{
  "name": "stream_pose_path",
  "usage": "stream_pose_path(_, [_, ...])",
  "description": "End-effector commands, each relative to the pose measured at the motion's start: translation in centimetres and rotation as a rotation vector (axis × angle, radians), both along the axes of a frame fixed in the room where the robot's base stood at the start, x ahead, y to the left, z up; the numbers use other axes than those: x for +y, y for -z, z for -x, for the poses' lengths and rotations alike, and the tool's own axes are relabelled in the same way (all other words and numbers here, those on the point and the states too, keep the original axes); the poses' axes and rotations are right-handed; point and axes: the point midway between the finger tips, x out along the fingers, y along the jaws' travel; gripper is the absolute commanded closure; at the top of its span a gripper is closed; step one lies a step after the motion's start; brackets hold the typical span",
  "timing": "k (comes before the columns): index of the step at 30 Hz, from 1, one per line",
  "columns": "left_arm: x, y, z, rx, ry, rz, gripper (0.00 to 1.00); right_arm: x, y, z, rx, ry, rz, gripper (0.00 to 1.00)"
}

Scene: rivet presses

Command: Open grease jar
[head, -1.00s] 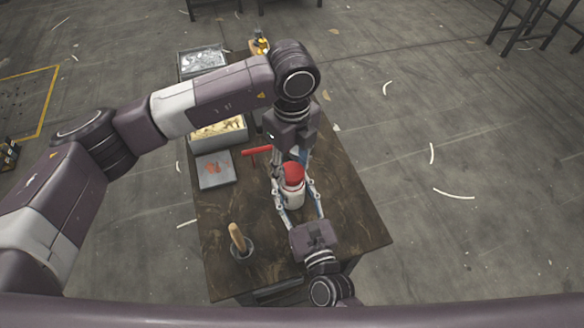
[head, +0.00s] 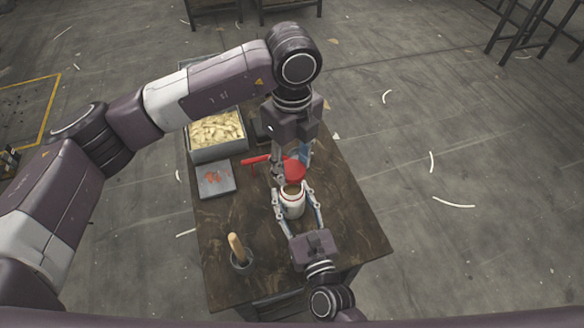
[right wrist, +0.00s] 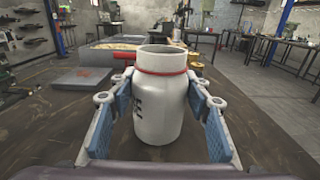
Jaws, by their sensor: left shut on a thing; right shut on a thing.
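The white grease jar (head: 292,203) stands upright on the table, its mouth open and a brownish inside showing in the head view. My right gripper (head: 296,200) is shut around its body from the near side. In the right wrist view the jar (right wrist: 160,105) has a red ring at the neck and no lid, between the blue pads of my right gripper (right wrist: 160,118). The red lid (head: 295,168) is in my left gripper (head: 291,165), held above and just behind the jar, apart from it. The left gripper's fingers are partly hidden by its own body.
A grey bin of pale pieces (head: 245,146) stands at the table's back left. A grey plate with a reddish mark (head: 228,188) lies in front of it. A wooden-handled tool in a dark pot (head: 240,262) stands front left. The table's right side (head: 350,225) is clear.

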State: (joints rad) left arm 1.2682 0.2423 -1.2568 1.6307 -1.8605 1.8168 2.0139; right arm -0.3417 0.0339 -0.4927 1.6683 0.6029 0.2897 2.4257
Motion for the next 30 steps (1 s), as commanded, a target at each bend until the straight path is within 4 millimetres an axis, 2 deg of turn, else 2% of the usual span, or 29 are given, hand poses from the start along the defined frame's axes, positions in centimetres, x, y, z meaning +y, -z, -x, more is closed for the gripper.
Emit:
stream_pose_path(2, [0.0, 0.0, 0.0, 0.000, 0.000, 0.000, 0.89, 0.0, -0.1, 0.0, -0.002, 0.001, -0.001, 1.00])
stream_pose_path(3, [0.0, 0.0, 0.0, 0.000, 0.000, 0.000, 0.89, 0.0, -0.1, 0.0, -0.002, 0.001, -0.001, 0.53])
stream_pose_path(8, [0.0, 0.1, 0.0, 0.001, 0.000, -0.001, 0.89, 0.0, -0.1, 0.0, -0.002, 0.001, -0.001, 0.36])
stream_pose_path(16, [0.0, 0.1, 0.0, 0.001, 0.000, -0.001, 0.89, 0.0, 0.0, 0.0, -0.001, 0.000, 0.000, 0.35])
stream_pose_path(20, [0.0, 0.1, 0.0, 0.001, 0.000, -0.001, 0.89, -0.3, 0.1, 0.8, 0.001, 0.000, 0.000, 0.35])
stream_pose_path(23, [0.0, 0.1, 0.0, 0.001, 0.000, -0.001, 0.89, -0.8, 0.1, 2.3, 0.002, -0.001, 0.003, 0.35])
stream_pose_path(30, [0.0, 0.1, 0.0, 0.001, 0.000, -0.001, 0.89, -2.3, 0.1, 7.3, 0.002, -0.003, 0.003, 0.35])
